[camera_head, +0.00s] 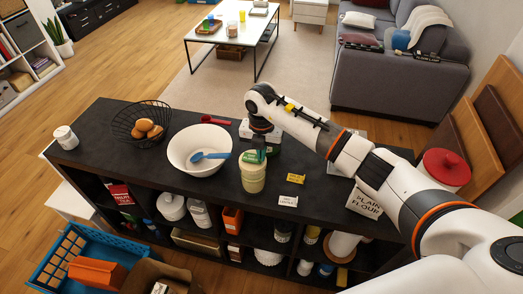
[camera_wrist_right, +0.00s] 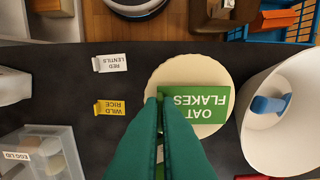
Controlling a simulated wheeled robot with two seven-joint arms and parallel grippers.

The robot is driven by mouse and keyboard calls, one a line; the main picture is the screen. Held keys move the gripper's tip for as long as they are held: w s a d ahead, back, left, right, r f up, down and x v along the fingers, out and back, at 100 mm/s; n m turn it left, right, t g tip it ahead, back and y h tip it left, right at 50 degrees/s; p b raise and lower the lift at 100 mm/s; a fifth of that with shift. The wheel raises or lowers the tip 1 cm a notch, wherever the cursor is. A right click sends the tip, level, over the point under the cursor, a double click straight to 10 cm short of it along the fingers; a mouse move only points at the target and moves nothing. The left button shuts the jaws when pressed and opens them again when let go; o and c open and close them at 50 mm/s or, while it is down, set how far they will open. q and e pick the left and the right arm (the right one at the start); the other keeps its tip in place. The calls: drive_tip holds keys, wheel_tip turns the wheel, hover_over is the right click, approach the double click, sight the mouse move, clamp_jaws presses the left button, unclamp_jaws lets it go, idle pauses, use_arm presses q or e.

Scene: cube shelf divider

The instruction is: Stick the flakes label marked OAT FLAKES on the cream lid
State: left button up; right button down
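The flakes label (camera_wrist_right: 205,108) is a green card with white OAT FLAKES lettering, upside down in the wrist view. In the head view the green label (camera_head: 248,156) shows at the top of the cream jar (camera_head: 252,178). My right gripper (camera_wrist_right: 155,104) has its teal fingers together at the label's left edge, pointing down at the lid. The fingers look shut on the label; whether it touches the lid is unclear. My left gripper is not in view.
A white bowl (camera_head: 193,164) with a blue spoon stands left of the jar. Yellow WILD RICE (camera_wrist_right: 110,108) and white RED LENTILS (camera_wrist_right: 110,63) labels lie on the dark top. A wire egg basket (camera_head: 128,128) and a PLAIN FLOUR container (camera_head: 366,201) stand farther out.

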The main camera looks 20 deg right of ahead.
drive_tip(key=shift+f+b, duration=0.3)
drive_tip(key=shift+f, duration=0.1)
idle(0.5)
drive_tip(key=shift+s+f, duration=0.1)
idle(0.8)
drive_tip(key=c, duration=1.6)
unclamp_jaws()
drive_tip(key=shift+s, duration=0.1)
drive_tip(key=shift+r, duration=0.4)
wheel_tip(320, 180, up, 12)
drive_tip(key=b, duration=0.3)
drive_tip(key=shift+d+f, duration=0.1)
drive_tip(key=shift+f, duration=0.15)
